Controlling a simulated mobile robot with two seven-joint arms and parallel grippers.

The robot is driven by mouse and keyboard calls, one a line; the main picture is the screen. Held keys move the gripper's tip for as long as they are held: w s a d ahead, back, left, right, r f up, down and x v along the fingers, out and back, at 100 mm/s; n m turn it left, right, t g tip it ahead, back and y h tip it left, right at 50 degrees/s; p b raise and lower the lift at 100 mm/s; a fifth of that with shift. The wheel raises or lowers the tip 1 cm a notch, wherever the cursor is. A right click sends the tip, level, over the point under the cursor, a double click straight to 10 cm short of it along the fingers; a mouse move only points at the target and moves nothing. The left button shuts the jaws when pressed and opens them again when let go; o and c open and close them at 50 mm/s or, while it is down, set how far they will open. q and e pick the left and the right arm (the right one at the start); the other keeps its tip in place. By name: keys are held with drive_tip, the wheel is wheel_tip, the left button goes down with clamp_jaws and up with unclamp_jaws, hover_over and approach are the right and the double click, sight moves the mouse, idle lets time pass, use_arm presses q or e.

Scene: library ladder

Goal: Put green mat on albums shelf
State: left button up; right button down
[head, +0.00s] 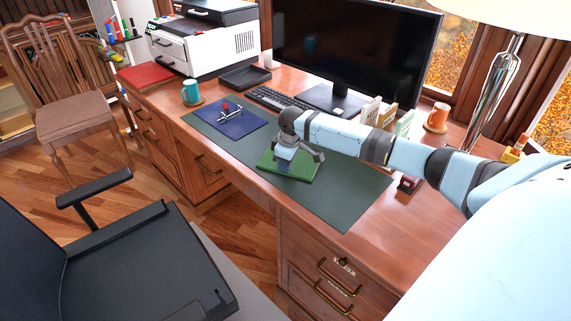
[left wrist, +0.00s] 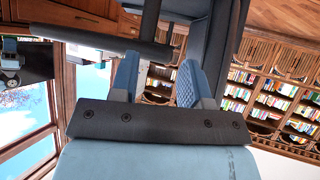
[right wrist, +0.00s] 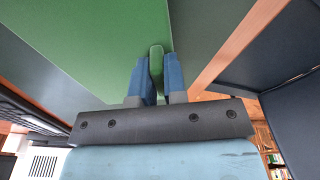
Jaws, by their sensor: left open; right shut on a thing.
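The green mat (head: 301,170) lies flat on the dark green desk pad (head: 345,192), near the front edge of the desk. My right gripper (head: 283,156) is over it, pointing down, and covers part of it. In the right wrist view the mat (right wrist: 90,45) fills the upper left, and the right gripper (right wrist: 157,72) is shut on a narrow green part of it. My left gripper (left wrist: 157,70) is open and empty, seen only in the left wrist view. Bookshelves (left wrist: 270,100) show there too; I cannot tell which is the albums shelf.
A blue mat (head: 236,118) with a small object on it lies left of the green mat. A black office chair (head: 130,250) stands in front.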

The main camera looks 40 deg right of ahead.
drive_tip(key=c, duration=1.6)
unclamp_jaws()
drive_tip(key=o, duration=0.4)
drive_tip(key=shift+f, duration=0.1)
drive_tip(key=shift+o, duration=0.2)
